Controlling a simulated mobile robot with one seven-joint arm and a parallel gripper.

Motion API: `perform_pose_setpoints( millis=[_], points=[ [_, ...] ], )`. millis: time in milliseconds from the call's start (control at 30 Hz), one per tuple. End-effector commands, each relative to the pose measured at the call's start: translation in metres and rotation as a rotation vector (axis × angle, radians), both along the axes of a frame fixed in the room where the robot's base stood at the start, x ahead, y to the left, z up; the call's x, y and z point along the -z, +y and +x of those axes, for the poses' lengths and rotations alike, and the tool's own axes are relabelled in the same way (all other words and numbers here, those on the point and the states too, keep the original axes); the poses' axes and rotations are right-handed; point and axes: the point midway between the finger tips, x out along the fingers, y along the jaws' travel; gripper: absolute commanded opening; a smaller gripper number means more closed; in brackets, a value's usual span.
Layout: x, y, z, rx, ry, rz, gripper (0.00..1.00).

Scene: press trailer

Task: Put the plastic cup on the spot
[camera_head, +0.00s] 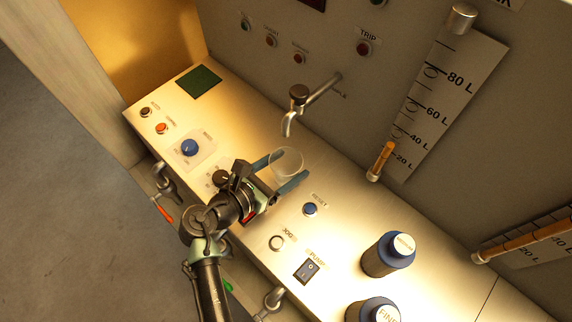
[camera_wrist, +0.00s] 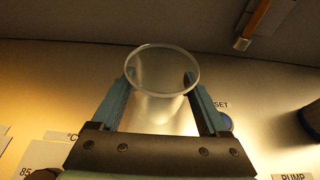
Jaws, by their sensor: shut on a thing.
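The clear plastic cup (camera_head: 287,162) is between the blue fingers of my gripper (camera_head: 279,171) in the head view. In the wrist view the cup (camera_wrist: 161,75) stands between the two fingers of my gripper (camera_wrist: 160,105), with its round rim facing up towards the camera. The fingers are shut on its sides. The cup looks empty. It is over the panel top, below and in front of the tap (camera_head: 290,123). I cannot tell whether its base touches the panel. No marked spot shows clearly.
The blue reset button (camera_head: 310,209) is close to the right of my gripper. Two dark blue bottles (camera_head: 388,256) (camera_head: 374,310) stand at the lower right. A blue knob (camera_head: 190,147) and a green screen (camera_head: 199,82) are at the left. A level gauge (camera_head: 430,100) is on the back wall.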

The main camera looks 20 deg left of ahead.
Motion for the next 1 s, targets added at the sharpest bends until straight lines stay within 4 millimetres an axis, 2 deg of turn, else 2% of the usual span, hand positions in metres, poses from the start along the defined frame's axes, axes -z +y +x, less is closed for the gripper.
perform_pose_setpoints(
  millis=[333, 367, 467, 767, 867, 1000],
  points=[
    [0.003, 0.0, 0.0, 0.001, -0.002, 0.001, 0.25],
    [0.002, 0.0, 0.0, 0.0, -0.002, 0.002, 0.83],
    [0.002, 0.0, 0.0, 0.0, -0.002, 0.002, 1.0],
    [-0.002, 0.0, 0.0, -0.001, -0.001, 0.001, 1.0],
    [-0.005, 0.005, -0.01, -0.003, -0.002, 0.0, 1.0],
    [-0.014, 0.014, -0.034, -0.005, -0.002, 0.001, 1.0]
  ],
)
